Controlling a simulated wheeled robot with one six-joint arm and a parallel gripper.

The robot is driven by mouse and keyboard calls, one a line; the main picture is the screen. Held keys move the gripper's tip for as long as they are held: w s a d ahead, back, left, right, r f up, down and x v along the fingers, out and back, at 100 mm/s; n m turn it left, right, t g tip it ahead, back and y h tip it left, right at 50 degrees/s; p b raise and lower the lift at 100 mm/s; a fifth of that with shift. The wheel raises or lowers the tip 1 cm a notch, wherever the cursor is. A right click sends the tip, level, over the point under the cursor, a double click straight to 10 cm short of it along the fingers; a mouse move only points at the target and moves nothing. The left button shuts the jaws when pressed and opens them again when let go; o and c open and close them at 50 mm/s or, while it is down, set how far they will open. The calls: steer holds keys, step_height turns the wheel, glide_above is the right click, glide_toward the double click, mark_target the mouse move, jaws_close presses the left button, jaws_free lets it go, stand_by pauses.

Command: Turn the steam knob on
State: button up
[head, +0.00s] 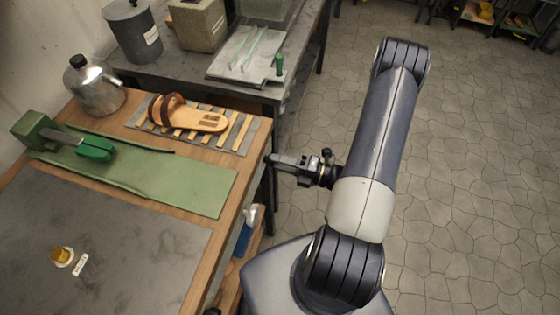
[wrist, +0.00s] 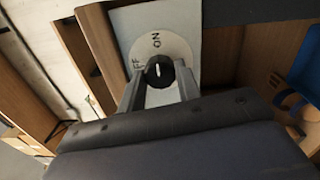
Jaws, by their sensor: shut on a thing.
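The steam knob (wrist: 160,72) is a small black knob with a white mark, on a round pale dial plate (wrist: 178,46). The dial reads ON above the knob and OFF, partly hidden, to its left. The white mark sits at the top of the knob and points roughly up toward ON; its exact angle is hard to tell. My gripper (wrist: 160,86) is shut on the knob, one finger on each side. In the head view my gripper (head: 270,160) reaches left to the bench's right side, where the knob is hidden.
The wooden bench (head: 255,140) holds a sandal (head: 200,119) on a slatted rack, a green mat (head: 190,185), a metal bottle (head: 97,88) and a green-handled tool (head: 95,149). A grey table (head: 180,77) stands behind. Stone floor (head: 470,180) is clear at right.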

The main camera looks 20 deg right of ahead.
steer(key=o, duration=1)
steer(key=shift+b+v, duration=0.85)
steer(key=shift+v, duration=4.55)
steer(key=shift+f, duration=0.1)
steer(key=shift+p+x, duration=0.85)
steer(key=shift+x, duration=4.6)
